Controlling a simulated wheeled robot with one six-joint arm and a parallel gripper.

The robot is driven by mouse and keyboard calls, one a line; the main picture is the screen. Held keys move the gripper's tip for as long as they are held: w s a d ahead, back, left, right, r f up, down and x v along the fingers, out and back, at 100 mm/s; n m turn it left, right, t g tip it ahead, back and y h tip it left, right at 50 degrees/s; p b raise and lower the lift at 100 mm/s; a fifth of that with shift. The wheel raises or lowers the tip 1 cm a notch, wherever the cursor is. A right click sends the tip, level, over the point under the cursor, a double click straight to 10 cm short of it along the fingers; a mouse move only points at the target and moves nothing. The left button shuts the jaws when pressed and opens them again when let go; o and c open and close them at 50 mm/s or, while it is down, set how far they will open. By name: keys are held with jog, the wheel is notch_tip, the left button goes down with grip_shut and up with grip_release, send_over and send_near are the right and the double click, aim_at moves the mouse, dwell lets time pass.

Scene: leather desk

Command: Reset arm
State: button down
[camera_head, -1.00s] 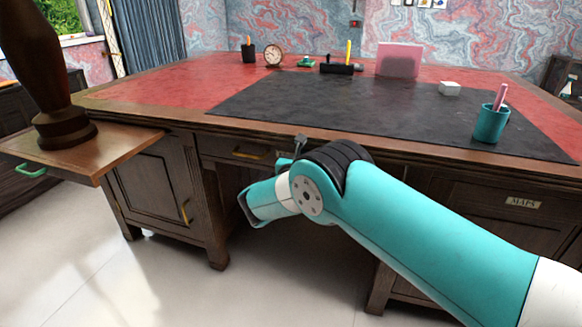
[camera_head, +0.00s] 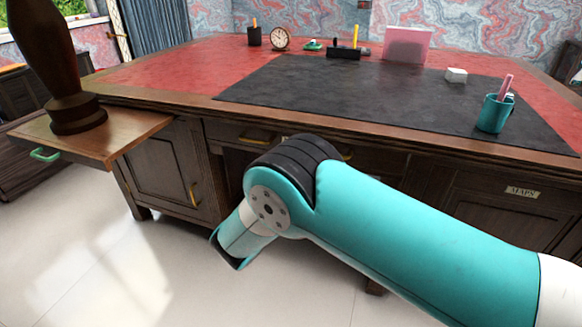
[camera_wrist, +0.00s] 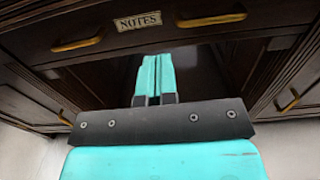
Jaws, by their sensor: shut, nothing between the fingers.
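My gripper (camera_wrist: 157,62) shows in the wrist view as two teal fingers side by side, shut and empty. It points toward the dark knee space under the desk, below a drawer with a NOTES label (camera_wrist: 137,21). In the head view my teal arm reaches in from the lower right and bends down at a black joint in front of the desk (camera_head: 180,95). The fingers are hidden in that view.
The desk top holds a teal mug (camera_head: 494,113) with a pink item, a white block (camera_head: 456,75), a clock (camera_head: 280,39), a pen cup (camera_head: 254,37) and a pink panel (camera_head: 407,44). A dark turned object (camera_head: 50,65) stands on the pull-out board (camera_head: 140,133) at left.

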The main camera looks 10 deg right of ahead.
jog(key=s+d+r+m+g+y, duration=0.4)
jog(key=s+d+r+m+g, duration=0.35)
jog(key=m, duration=0.75)
jog(key=s+r+m+g+y, duration=0.3)
jog(key=s, duration=0.7)
jog(key=s+d+r+m+g+y, duration=0.1)
jog(key=s+r+m+g+y, duration=0.2)
jog(key=s, duration=0.7)
jog(key=s+r+m+g+y, duration=0.2)
jog(key=s+r+m+g, duration=0.15)
jog(key=s, duration=0.55)
notch_tip(320, 180, up, 23)
jog(key=p, duration=2.2)
jog(key=shift+s+r+t, duration=0.15)
jog(key=shift+s+t, duration=0.15)
